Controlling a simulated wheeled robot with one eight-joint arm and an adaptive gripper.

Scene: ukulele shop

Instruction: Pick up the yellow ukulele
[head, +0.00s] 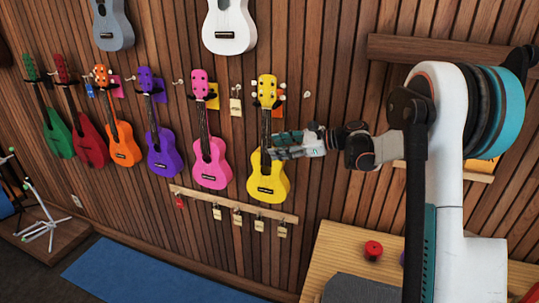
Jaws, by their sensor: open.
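The yellow ukulele (268,176) hangs upright on the wood-slat wall in the head view, its headstock up at a wall hook and its body low. My gripper (275,147) reaches in from the right and is open. Its fingers overlap the lower neck and upper body of the yellow ukulele in the picture. I cannot tell whether the fingers touch it or are around the neck. My arm covers the wall to the right of it.
A pink ukulele (210,160) hangs close on the left, then purple (164,156), orange and others. A white ukulele (229,28) hangs above. A wooden rail (235,206) with small tags runs below. A wooden table (340,245) with a red object (373,250) stands at lower right.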

